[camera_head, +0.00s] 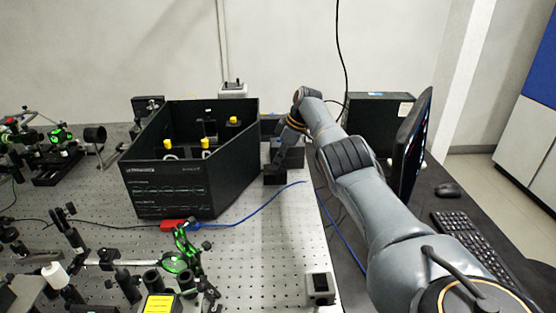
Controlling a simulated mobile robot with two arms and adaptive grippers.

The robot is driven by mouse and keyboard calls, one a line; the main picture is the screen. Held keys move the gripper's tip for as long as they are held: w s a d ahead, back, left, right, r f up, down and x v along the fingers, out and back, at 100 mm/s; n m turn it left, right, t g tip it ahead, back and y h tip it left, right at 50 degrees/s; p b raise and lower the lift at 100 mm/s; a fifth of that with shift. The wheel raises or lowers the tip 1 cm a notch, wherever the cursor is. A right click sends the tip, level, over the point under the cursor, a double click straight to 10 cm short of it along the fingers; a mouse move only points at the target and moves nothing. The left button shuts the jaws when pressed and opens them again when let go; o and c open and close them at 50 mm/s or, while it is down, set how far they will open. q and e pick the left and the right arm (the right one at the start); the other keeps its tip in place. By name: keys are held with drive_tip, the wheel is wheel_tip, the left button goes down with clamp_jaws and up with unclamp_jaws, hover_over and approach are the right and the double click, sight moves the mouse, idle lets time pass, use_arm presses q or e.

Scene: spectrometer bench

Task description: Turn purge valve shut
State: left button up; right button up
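My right arm reaches in from the lower right to the back of the bench. My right gripper (278,160) points down beside the right wall of the black open-topped spectrometer box (158,190). It is small and dark against dark parts, so its fingers cannot be made out. A dark block (275,179) stands right below it; I cannot tell whether they touch. I cannot make out the purge valve with certainty; it may be hidden by the gripper or among the dark parts there. My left gripper is out of view.
A blue cable (252,212) runs over the perforated bench (262,265) from a red connector (174,225). Optics mounts (183,262) crowd the front left. A monitor (411,145), a keyboard (470,240) and a dark computer case (378,112) stand on the right. The bench's right middle is mostly clear.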

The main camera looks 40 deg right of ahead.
drive_tip(key=shift+o, duration=0.9)
drive_tip(key=v, duration=1.2)
